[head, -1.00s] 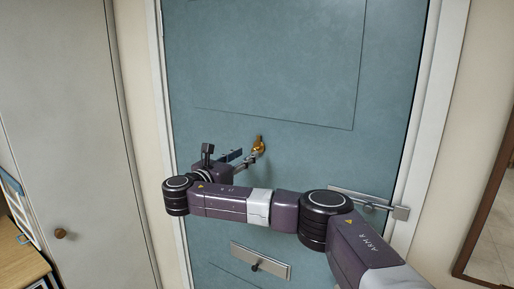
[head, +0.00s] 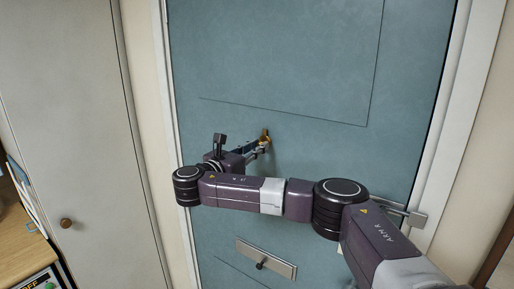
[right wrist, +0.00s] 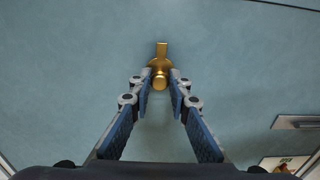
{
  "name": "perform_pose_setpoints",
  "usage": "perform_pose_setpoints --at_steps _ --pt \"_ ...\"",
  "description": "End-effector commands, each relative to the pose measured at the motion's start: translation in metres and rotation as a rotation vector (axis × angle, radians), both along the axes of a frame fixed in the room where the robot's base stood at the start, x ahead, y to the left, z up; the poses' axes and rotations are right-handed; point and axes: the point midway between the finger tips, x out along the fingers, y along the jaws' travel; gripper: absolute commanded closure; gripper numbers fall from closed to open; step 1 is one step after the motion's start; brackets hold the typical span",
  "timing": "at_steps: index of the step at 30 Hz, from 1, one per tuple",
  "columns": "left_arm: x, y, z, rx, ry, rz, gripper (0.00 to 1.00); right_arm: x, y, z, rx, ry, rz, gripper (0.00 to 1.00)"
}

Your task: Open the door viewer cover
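The door viewer cover is a small brass piece (right wrist: 160,78) on the blue-grey door, with a round knob-like part low and a narrow tab pointing up. It also shows in the head view (head: 265,134), partly hidden by my fingers. My right gripper (right wrist: 161,80) points at the door with its two blue-padded fingers on either side of the brass knob part. The fingers look apart, with a slim gap beside the knob; firm contact cannot be made out. The right gripper also shows in the head view (head: 258,149). My left gripper is out of view.
The door (head: 270,60) fills the middle. A metal letter plate (head: 266,260) sits below, and a door handle (head: 415,219) is at the right, partly behind my right arm. A grey cupboard (head: 70,100) and a wooden surface (head: 25,255) are at the left.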

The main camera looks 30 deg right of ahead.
Motion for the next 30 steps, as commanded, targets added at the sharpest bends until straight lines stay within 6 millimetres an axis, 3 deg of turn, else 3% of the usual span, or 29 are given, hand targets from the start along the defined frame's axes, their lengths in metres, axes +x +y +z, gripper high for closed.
perform_pose_setpoints --at_steps 7,14,30 --pt "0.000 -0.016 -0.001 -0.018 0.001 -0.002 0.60 0.000 -0.001 -0.001 0.002 -0.003 -0.003 1.00" --pt "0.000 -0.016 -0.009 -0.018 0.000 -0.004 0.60 0.002 0.000 -0.003 0.025 -0.059 -0.003 1.00" --pt "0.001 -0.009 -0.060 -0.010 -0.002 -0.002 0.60 0.016 0.005 -0.002 0.197 -0.472 -0.004 1.00"
